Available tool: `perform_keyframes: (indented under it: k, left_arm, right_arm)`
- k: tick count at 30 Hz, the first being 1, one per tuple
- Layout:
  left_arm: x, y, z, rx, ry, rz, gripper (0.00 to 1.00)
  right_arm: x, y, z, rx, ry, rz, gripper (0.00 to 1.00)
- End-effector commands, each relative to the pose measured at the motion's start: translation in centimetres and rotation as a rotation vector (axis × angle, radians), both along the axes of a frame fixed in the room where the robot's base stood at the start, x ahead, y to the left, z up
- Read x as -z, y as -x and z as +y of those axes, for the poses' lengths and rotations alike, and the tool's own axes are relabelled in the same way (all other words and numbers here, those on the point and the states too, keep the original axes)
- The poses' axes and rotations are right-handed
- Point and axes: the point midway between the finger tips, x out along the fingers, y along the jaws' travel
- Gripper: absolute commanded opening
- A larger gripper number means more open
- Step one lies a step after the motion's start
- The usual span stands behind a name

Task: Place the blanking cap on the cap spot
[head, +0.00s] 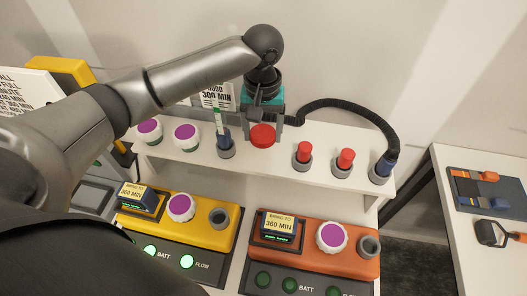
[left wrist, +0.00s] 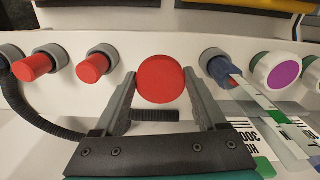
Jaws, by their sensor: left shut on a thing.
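A round red cap (head: 262,136), which I take to be the blanking cap, is held between the fingers of my left gripper (head: 263,122) in front of the white shelf. In the left wrist view the gripper (left wrist: 161,88) is shut on the red cap (left wrist: 161,79), whose round face shows between the fingertips. In the head view the cap hides the shelf part behind it. Two other red caps, one here (head: 304,151) and one to its right (head: 345,158), sit in grey sockets on the shelf. I cannot tell where the cap spot is. My right gripper is not in view.
A blue plug (head: 225,138) with a tag stands in a grey socket left of the gripper. White-and-purple knobs (head: 186,136) are further left. A black hose (head: 345,106) ends at the right socket. Yellow (head: 160,229) and orange (head: 330,262) units stand below.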

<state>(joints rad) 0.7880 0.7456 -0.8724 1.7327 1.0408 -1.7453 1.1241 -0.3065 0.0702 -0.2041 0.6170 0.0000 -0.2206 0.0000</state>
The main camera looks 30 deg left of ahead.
Motion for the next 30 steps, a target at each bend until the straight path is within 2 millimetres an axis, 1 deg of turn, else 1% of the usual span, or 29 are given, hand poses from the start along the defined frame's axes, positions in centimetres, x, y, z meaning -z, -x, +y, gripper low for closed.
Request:
perform_keyframes:
  k: [1, 3, 8, 16, 19, 29, 30]
  left_arm:
    - [1.2, 0.1, 0.0, -0.001, 0.000, 0.003, 0.09]
    - [2.3, 0.1, 0.0, -0.001, 0.000, 0.002, 0.09]
    - [3.5, 0.0, 0.0, -0.001, 0.001, 0.000, 0.09]
    - [7.2, 0.0, 0.0, 0.000, 0.000, 0.001, 0.09]
    - [7.7, 0.0, -0.1, 0.000, 0.001, -0.002, 0.09]
    - [7.9, 0.0, -0.1, 0.000, 0.001, 0.000, 0.09]
    - [7.9, 0.0, -0.1, 0.000, 0.001, 0.000, 0.76]
  right_arm:
    - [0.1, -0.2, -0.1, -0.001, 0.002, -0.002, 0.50]
    - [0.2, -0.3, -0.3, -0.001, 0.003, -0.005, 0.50]
    - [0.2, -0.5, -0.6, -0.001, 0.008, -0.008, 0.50]
    - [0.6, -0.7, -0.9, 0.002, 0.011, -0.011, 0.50]
    - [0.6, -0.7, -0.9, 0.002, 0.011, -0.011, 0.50]
    - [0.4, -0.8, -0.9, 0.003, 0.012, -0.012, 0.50]
    - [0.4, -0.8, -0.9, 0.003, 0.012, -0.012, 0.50]
